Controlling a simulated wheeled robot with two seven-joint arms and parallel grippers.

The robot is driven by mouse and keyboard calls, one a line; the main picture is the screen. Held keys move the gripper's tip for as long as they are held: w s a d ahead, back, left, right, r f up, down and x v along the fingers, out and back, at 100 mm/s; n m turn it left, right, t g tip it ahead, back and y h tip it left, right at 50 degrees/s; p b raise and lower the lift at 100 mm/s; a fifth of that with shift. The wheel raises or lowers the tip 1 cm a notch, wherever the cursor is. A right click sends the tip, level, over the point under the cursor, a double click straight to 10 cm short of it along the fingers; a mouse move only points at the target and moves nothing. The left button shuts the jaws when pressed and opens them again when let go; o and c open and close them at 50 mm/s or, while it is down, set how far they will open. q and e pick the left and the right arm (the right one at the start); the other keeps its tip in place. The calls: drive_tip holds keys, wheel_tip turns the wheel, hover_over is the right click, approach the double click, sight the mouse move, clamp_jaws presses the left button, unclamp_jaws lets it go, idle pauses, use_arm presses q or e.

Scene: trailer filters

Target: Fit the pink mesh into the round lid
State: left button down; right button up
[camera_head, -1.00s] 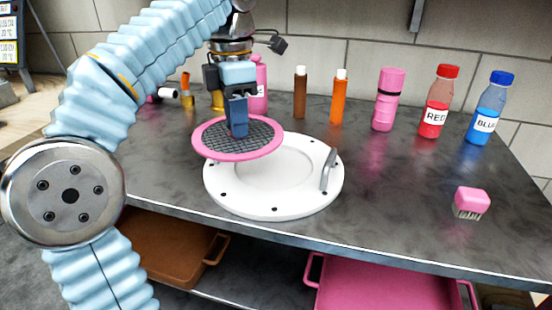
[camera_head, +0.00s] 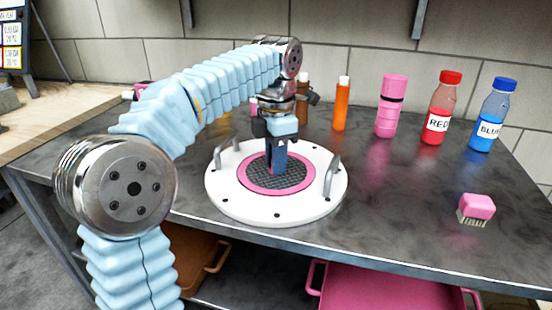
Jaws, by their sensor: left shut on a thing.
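The pink mesh (camera_head: 298,179), a dark grid disc with a pink rim, lies flat within the central recess of the round lid as far as I can see. The round white lid (camera_head: 277,209) rests on the dark table and has two metal handles and several dark holes. My left gripper (camera_head: 277,170) points down over the middle of the mesh, its blue fingers shut on it. The fingers hide the part they grip. My right gripper is not in view.
A pink brush (camera_head: 476,209) lies on the right of the dark table (camera_head: 400,200). A red-capped bottle (camera_head: 440,108), a blue-capped bottle (camera_head: 490,115), a pink container (camera_head: 391,105) and an orange bottle (camera_head: 341,105) stand along the back. A pink tray (camera_head: 390,287) sits below.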

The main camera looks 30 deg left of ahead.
use_arm(q)
drive_tip(key=shift+f, duration=0.15)
drive_tip(key=c, duration=1)
unclamp_jaws()
drive_tip(key=shift+r, duration=0.55)
wheel_tip(320, 180, up, 11)
drive_tip(key=p, duration=0.2)
drive_tip(key=shift+r+p, duration=0.15)
drive_tip(key=shift+p, duration=0.2)
